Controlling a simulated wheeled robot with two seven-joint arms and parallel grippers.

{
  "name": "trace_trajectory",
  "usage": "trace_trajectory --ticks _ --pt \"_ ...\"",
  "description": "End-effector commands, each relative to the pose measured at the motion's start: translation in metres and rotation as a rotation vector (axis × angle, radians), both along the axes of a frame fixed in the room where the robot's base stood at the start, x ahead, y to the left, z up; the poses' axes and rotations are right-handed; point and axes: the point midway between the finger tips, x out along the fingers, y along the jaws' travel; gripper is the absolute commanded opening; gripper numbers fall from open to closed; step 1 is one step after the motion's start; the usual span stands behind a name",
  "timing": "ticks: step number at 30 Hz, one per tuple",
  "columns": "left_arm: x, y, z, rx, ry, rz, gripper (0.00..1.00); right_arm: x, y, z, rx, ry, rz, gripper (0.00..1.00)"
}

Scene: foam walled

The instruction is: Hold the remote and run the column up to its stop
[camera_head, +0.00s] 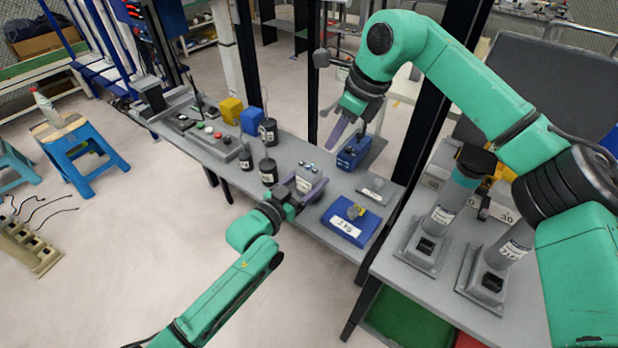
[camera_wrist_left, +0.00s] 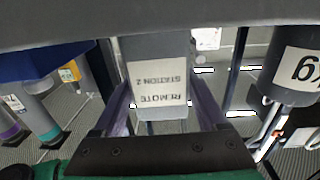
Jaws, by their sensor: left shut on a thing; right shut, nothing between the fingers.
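The remote (camera_head: 305,179) is a grey box with a white label, held just above the grey bench. In the left wrist view the remote (camera_wrist_left: 157,70) reads "REMOTE STATION 2", upside down, between the purple fingers. My left gripper (camera_head: 310,190) is shut on it. Two grey labelled columns stand on square bases on the right-hand table. The nearer-left column (camera_head: 443,212) has a teal band and black cap. The other column (camera_head: 515,240) is partly hidden by my right arm. Their labels are too small to read. My right gripper (camera_head: 334,144) is shut and empty above the bench.
Black labelled weights (camera_head: 268,172) stand left of the remote. A button panel (camera_head: 210,136) is farther left.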

Motion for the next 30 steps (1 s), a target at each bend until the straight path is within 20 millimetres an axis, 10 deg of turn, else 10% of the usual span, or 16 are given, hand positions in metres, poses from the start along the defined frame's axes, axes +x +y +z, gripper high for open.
trace_trajectory --ticks 16,30 --pt "0.000 0.000 -0.001 0.002 0.002 0.000 0.11 0.010 0.027 0.015 0.041 -0.567 0.206 0.00" --pt "0.000 0.000 -0.001 0.001 0.002 0.000 0.11 0.011 0.027 0.009 0.039 -0.593 0.210 0.00"
